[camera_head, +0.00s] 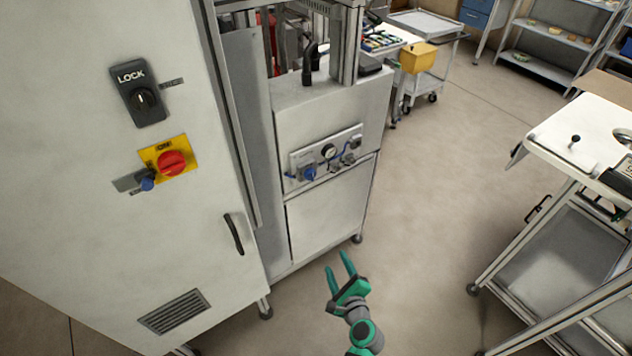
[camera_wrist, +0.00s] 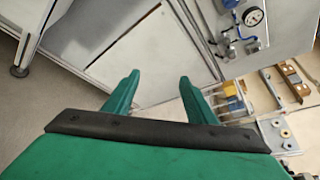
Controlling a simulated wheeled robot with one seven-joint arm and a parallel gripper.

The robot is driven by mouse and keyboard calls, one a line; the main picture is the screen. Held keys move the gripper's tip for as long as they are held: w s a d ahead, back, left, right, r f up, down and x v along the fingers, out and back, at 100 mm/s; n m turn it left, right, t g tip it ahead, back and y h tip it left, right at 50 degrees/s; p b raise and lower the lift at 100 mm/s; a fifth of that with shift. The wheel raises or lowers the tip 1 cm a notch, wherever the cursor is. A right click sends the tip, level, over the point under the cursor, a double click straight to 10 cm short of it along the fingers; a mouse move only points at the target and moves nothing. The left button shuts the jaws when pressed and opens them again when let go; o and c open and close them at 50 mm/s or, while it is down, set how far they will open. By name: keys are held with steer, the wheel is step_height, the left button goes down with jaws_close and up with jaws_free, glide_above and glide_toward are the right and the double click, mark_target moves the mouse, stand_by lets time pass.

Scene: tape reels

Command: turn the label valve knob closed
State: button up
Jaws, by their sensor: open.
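A small pneumatic panel (camera_head: 345,144) is on the front of the grey machine cabinet in the head view, with a round gauge (camera_head: 329,151), a blue knob (camera_head: 310,173) and blue tubing. The wrist view shows the gauge (camera_wrist: 253,16) and part of the panel at the top right. I cannot read which knob is the label valve. My green gripper (camera_head: 339,272) is open and empty, below and in front of the cabinet, apart from the panel. In the wrist view its two fingers (camera_wrist: 155,82) point toward the cabinet's lower front.
A tall white cabinet (camera_head: 90,210) with a red rotary switch (camera_head: 171,163), a lock plate (camera_head: 139,91) and a black handle (camera_head: 234,234) stands at left. A wheeled cart (camera_head: 545,150) stands at right. A yellow bin (camera_head: 418,58) is behind. Floor between is clear.

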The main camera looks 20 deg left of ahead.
steer(key=w+a+r+m+y, duration=0.2)
steer(key=w+a+r+y, duration=0.15)
steer(key=w+r, duration=0.5)
steer(key=m+g+y, duration=0.1)
steer(key=y, duration=0.2)
glide_toward(313, 177)
steer(key=x, duration=0.8)
steer(key=shift+w+a, duration=0.1)
steer(key=shift+a, duration=0.05)
steer(key=c, duration=1)
